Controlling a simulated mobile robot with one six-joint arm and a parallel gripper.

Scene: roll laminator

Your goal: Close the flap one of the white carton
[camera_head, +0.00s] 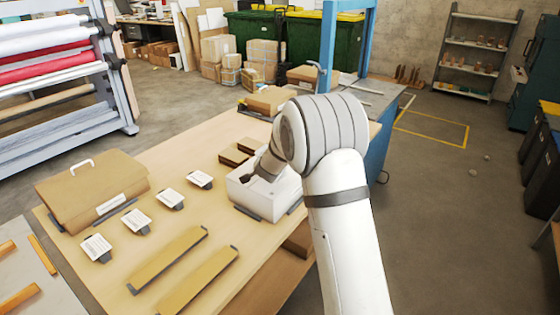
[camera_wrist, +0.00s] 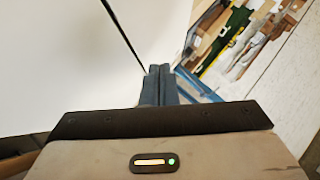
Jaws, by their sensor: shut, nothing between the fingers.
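The white carton (camera_head: 270,203) stands on the wooden table, right of its middle in the head view. My gripper (camera_head: 247,178) is at the top of the carton, with its dark fingertips over the carton's upper left part. In the wrist view my gripper (camera_wrist: 158,84) has its two fingers together with nothing between them. White surfaces of the carton (camera_wrist: 75,60) fill the left of that view, with a thin dark line between two of them. My arm hides part of the carton's right side. I cannot tell which flap is flap one or whether the fingers touch it.
Small brown boxes (camera_head: 237,152) lie behind the carton. A brown case with a handle (camera_head: 92,188), several white-labelled pieces (camera_head: 137,221) and two yellowish strips (camera_head: 170,262) lie on the table to the left and front. A blue post (camera_head: 327,45) rises behind my arm.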

